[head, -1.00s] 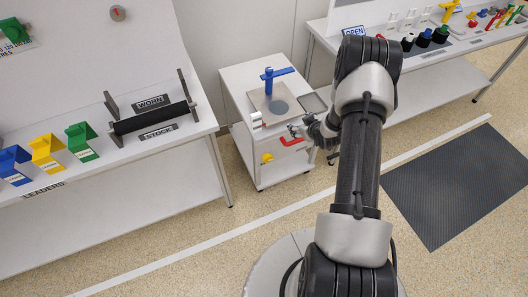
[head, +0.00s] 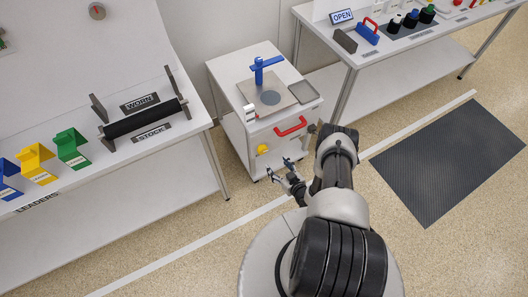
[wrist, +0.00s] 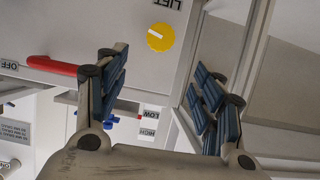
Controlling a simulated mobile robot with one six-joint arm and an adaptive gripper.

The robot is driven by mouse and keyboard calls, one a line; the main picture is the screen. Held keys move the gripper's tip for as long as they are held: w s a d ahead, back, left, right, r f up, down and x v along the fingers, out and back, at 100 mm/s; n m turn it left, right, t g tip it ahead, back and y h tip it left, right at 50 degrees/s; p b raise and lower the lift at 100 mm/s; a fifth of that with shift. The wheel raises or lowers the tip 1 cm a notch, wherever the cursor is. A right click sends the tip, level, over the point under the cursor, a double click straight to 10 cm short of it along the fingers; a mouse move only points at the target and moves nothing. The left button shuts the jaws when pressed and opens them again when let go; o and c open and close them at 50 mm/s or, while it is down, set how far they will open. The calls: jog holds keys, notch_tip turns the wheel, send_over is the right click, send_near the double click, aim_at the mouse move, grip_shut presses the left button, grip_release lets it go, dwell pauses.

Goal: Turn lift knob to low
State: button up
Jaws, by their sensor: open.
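The yellow lift knob (head: 262,149) is on the front of the white cart, below and left of the red handle. In the wrist view the round knob (wrist: 161,38) shows near the top, with a short white mark on its left part. A LIFT label (wrist: 170,4) is beside it, upside down. My gripper (head: 281,170) is in front of the cart, below and right of the knob in the head view. In the wrist view its blue-padded fingers (wrist: 162,82) are spread and empty, apart from the knob. LOW (wrist: 152,111) and HIGH (wrist: 148,132) labels show between the fingers.
The red handle (head: 290,126) sticks out from the cart front. A blue stand (head: 267,70) and a grey tray (head: 303,92) are on the cart top (head: 228,72). Tables stand on both sides. The floor by the dark mat (head: 450,160) is clear.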

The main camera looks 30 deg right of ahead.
aim_at(264, 151)
jog(key=b+x, duration=0.4)
jog(key=x, duration=0.8)
jog(key=shift+w+f+b, duration=0.1)
jog(key=shift+f+b, duration=0.15)
jog(key=shift+b, duration=0.05)
jog(key=shift+x, duration=0.8)
jog(key=shift+r, duration=0.15)
jog(key=c, duration=1)
